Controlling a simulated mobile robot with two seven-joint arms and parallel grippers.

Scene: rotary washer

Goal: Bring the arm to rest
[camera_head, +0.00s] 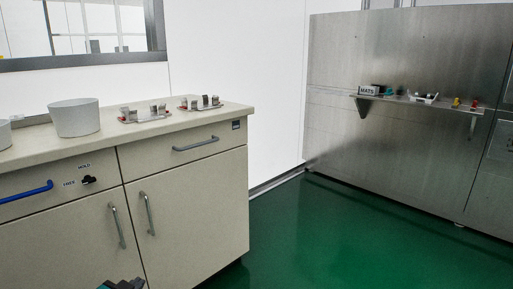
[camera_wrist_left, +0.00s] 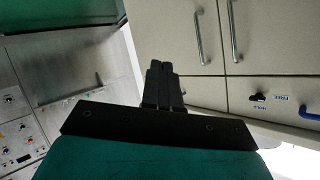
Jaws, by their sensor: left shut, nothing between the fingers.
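My left gripper (camera_wrist_left: 160,68) shows in the left wrist view with its two black fingers together and nothing between them. It is in front of the beige cabinet (camera_wrist_left: 180,25), apart from the doors as far as I can tell. In the head view only a small dark and teal part of my left arm (camera_head: 122,284) shows at the bottom edge, low in front of the cabinet doors. The left fingertips are not clear in that view. My right gripper is not in either view.
The beige counter (camera_head: 150,130) carries a grey-white bowl (camera_head: 75,118) and two small metal trays (camera_head: 145,115) with parts. A blue handle (camera_head: 28,192) sticks out from the cabinet front. A steel wall with a shelf (camera_head: 420,100) stands right. The green floor (camera_head: 330,240) is clear.

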